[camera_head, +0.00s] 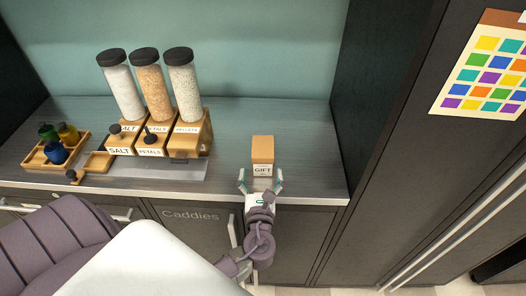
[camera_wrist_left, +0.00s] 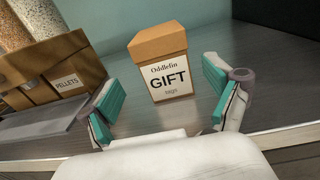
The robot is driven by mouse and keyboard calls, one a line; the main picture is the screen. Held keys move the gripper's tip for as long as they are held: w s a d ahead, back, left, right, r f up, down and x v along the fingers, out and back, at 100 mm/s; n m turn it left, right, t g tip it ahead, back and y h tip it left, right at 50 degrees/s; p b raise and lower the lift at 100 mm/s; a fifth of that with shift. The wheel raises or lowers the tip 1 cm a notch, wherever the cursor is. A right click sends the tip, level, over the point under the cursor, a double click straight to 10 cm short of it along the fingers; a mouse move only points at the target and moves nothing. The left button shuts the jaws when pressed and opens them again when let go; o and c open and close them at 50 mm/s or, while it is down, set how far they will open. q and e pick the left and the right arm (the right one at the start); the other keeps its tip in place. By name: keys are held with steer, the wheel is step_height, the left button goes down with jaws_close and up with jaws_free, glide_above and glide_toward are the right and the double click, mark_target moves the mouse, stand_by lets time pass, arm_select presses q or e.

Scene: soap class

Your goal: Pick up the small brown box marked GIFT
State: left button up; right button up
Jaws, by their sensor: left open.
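The small brown box marked GIFT (camera_head: 262,150) stands upright on the counter, right of the dispensers. It has a brown lid and a white label. In the left wrist view the GIFT box (camera_wrist_left: 160,65) stands just beyond the fingertips, between their lines. My left gripper (camera_head: 261,184) is at the counter's front edge, in front of the box. Its teal-padded fingers are spread open and empty, one toward each side of the box; the left gripper also shows in the wrist view (camera_wrist_left: 163,95). My right gripper is not in view.
Three tall dispensers (camera_head: 152,87) on wooden bases stand left of the box, over a grey tray (camera_head: 170,167). A wooden tray (camera_head: 36,158) with small coloured jars is at the far left. A dark cabinet wall (camera_head: 365,110) bounds the right. The counter (camera_head: 300,150) around the box is clear.

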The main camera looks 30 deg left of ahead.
mark_target(262, 165)
arm_select(q)
steer(key=shift+x, duration=1.1)
steer(key=shift+w+a+r+p, duration=0.2)
steer(key=shift+w+a+p, duration=0.05)
steer(key=shift+w+p, duration=0.25)
steer(key=p+x, duration=0.1)
steer(key=x, duration=0.2)
steer(key=shift+w, duration=0.35)
steer(key=shift+w+a+f, duration=0.15)
steer(key=shift+w+a, duration=0.15)
steer(key=shift+w, duration=0.05)
steer(key=shift+s, duration=0.1)
steer(key=c, duration=1.3)
